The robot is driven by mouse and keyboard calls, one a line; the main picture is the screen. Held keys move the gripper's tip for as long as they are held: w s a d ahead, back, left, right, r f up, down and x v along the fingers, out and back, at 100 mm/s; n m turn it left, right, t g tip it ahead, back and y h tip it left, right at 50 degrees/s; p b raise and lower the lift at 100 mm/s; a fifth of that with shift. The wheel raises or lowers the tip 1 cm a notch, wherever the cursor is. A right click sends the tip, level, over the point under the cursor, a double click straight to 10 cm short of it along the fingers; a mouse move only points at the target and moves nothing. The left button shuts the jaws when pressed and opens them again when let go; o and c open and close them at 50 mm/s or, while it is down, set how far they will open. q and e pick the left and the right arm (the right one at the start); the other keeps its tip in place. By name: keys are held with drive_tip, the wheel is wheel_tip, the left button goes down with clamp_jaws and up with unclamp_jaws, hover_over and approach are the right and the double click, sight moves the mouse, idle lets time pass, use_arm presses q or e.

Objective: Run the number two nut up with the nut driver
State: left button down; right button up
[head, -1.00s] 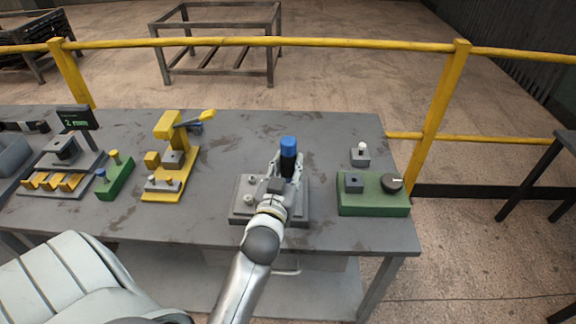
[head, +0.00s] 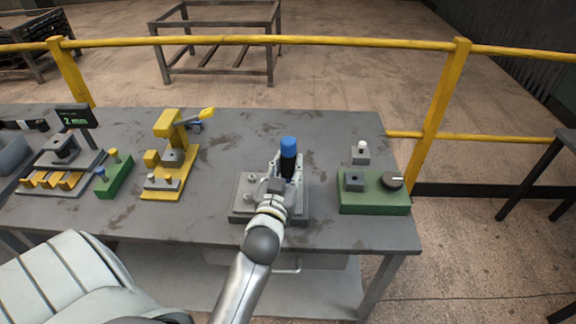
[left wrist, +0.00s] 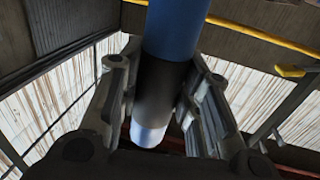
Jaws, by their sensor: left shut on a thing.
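The nut driver (head: 288,160), blue on top and black below, stands upright over the right part of the grey nut plate (head: 240,214). My left gripper (head: 287,170) is shut on its black part. In the left wrist view the driver (left wrist: 165,85) runs between the two fingers, with a pale metal end below the black. Two nuts or studs (head: 249,188) show on the left part of the plate. My gripper and arm hide the driver's tip and the plate under it, so I cannot tell whether it sits on a nut. My right gripper is out of view.
A green block with a dial (head: 375,203) and a small grey block with a white knob (head: 360,155) stand to the right. A yellow press (head: 170,165), a green holder (head: 115,180) and a gauge stand (head: 65,165) are to the left. The bench behind the driver is clear.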

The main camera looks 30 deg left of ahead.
sight(287, 153)
use_arm(q)
drive_tip(key=shift+f+b, duration=0.5)
drive_tip(key=shift+f, duration=0.25)
idle(0.9)
drive_tip(key=shift+f, duration=0.25)
idle(0.8)
drive_tip(key=shift+r, duration=0.1)
drive_tip(key=shift+r+p, duration=3.5)
drive_tip(key=shift+r, duration=0.25)
